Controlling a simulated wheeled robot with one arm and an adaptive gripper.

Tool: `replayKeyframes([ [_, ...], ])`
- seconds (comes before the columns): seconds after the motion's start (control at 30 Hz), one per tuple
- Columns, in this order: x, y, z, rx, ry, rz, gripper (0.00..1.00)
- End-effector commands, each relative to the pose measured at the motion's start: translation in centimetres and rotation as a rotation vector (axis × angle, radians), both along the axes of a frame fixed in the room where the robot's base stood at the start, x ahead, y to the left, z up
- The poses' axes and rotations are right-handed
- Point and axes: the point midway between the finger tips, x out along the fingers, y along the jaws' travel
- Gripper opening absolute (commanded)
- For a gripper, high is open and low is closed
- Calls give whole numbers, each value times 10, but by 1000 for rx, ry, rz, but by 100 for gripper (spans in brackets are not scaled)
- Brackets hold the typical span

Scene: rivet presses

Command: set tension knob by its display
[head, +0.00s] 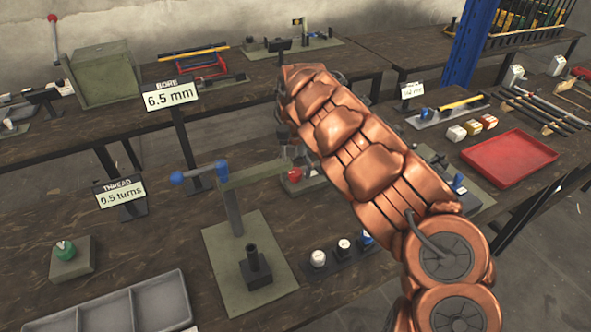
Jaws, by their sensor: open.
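No knob or display in view is legibly labelled tension. A red knob (295,174) sits on a grey block at mid-table, close beside my copper arm. My gripper (290,154) shows only as dark parts at the arm's left edge, just above the red knob; it is open, and I cannot tell whether it touches the knob. Three small dials (344,246) stand on a dark strip. A green knob (65,249) sits on a block at left. One display (170,95) reads BORE 6.5 mm; another display (121,195) reads THREAD 0.5 turns. A small display (412,90) is unreadable.
A press with a blue-ended handle (199,173) stands on a green plate (220,240). A grey tray (125,308) lies at front left, a red tray (510,158) at right. A blue post (470,45) rises behind. My arm hides part of the table.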

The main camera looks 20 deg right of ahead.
Motion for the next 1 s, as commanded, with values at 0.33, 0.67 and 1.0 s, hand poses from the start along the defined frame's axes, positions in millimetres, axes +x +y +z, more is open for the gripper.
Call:
replayKeyframes([
  [0.33,1,0,57,-1,-4,1,70],
  [0.67,1,1,105,1,-3,2,70],
  [1.0,0,0,116,-1,-1,-1,70],
])
